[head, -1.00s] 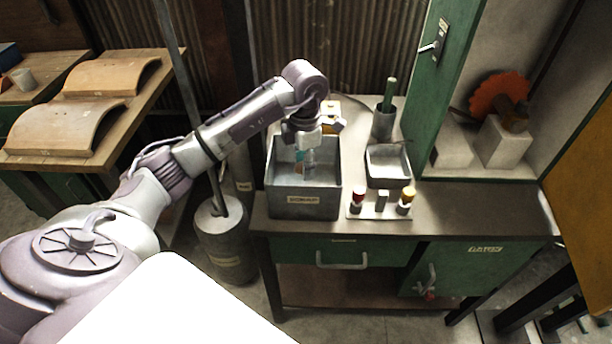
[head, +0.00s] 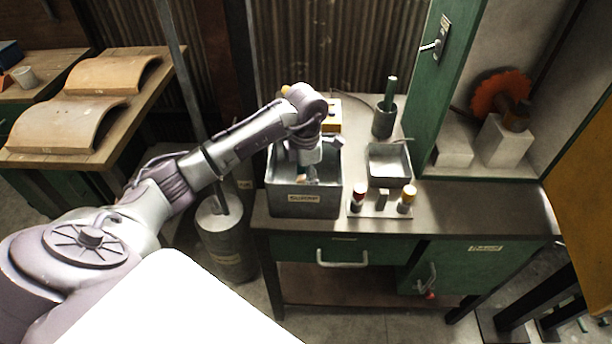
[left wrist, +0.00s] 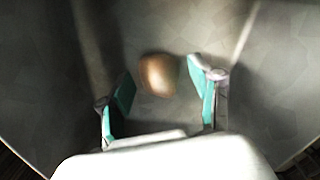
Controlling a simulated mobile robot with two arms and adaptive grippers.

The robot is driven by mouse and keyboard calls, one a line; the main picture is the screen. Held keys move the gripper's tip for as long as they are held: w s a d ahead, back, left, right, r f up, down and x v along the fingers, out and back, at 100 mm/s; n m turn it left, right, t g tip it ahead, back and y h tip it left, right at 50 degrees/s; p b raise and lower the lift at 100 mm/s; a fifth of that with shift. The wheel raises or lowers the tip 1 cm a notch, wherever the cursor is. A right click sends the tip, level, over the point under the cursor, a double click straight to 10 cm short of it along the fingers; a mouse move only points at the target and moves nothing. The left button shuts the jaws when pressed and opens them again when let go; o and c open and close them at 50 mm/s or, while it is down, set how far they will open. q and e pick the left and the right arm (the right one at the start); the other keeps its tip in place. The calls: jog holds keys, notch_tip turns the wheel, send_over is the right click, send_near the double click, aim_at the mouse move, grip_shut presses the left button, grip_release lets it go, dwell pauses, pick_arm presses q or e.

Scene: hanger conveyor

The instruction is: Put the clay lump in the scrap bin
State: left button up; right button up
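The scrap bin (head: 290,205) is a grey metal box with a label on its front, standing on the left part of the bench. My left gripper (head: 312,178) reaches down into it from above. In the left wrist view the gripper (left wrist: 162,92) is open, its two teal-padded fingers apart. The clay lump (left wrist: 158,75), brown and rounded, shows between and beyond the fingertips, with a gap to each finger. It appears to lie on the bin's grey floor. My right gripper is not in view.
Right of the bin are a shallow metal tray (head: 389,178), a small stand with red- and yellow-topped items (head: 381,208), and a dark cup with a green handle (head: 384,118). A yellow box (head: 332,117) is behind the bin. The bench's front right is clear.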

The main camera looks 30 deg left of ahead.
pick_arm(q)
notch_tip(320, 180, up, 12)
jog(key=shift+r+b, duration=0.2)
jog(key=shift+b, duration=0.25)
dwell(0.8)
